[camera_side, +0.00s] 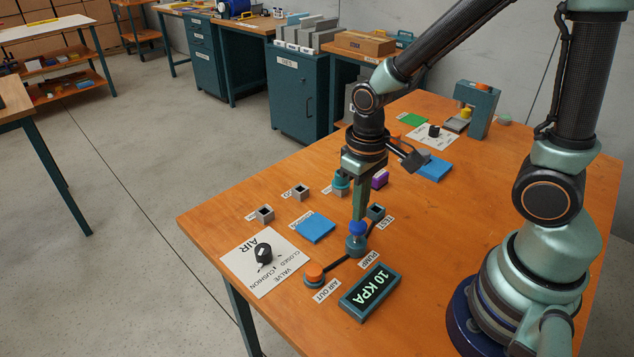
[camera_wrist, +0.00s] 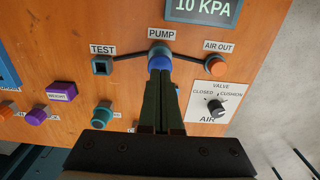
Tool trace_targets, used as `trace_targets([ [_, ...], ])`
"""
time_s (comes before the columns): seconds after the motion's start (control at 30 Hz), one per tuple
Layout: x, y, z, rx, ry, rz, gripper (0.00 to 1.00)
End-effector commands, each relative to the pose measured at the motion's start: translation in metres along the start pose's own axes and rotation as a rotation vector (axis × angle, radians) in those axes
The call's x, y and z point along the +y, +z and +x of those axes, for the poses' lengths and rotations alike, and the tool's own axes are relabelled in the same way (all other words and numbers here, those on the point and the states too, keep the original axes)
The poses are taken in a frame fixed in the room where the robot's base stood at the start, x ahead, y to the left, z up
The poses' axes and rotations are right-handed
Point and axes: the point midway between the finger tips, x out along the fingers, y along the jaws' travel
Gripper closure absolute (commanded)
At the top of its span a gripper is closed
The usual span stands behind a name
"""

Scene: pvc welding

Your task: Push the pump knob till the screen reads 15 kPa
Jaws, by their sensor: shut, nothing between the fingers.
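The pump (camera_side: 356,241) stands on the orange table with a blue knob (camera_side: 357,228) on top, next to its PUMP label. My gripper (camera_side: 359,217) is shut and empty, pointing down with its fingertips at the top of the blue knob. In the wrist view the shut fingers (camera_wrist: 159,75) meet the blue knob (camera_wrist: 160,62); I cannot tell how far it is pressed. The screen (camera_side: 370,292) reads 10 KPA, and the same reading shows in the wrist view (camera_wrist: 203,8).
The orange AIR OUT button (camera_side: 314,273) and the AIR valve dial (camera_side: 263,253) are left of the pump. The TEST socket (camera_side: 376,212) is just behind it. A blue pad (camera_side: 315,228) and small grey sockets (camera_side: 301,192) lie farther left. Dark tubes join the pump to its neighbours.

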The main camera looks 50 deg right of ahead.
Motion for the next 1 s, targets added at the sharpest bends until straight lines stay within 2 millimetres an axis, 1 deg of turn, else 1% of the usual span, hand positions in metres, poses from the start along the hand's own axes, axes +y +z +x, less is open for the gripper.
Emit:
trace_targets([
  [1.0, 0.000, 0.001, 0.032, -0.003, 0.000, 0.000, 1.00],
])
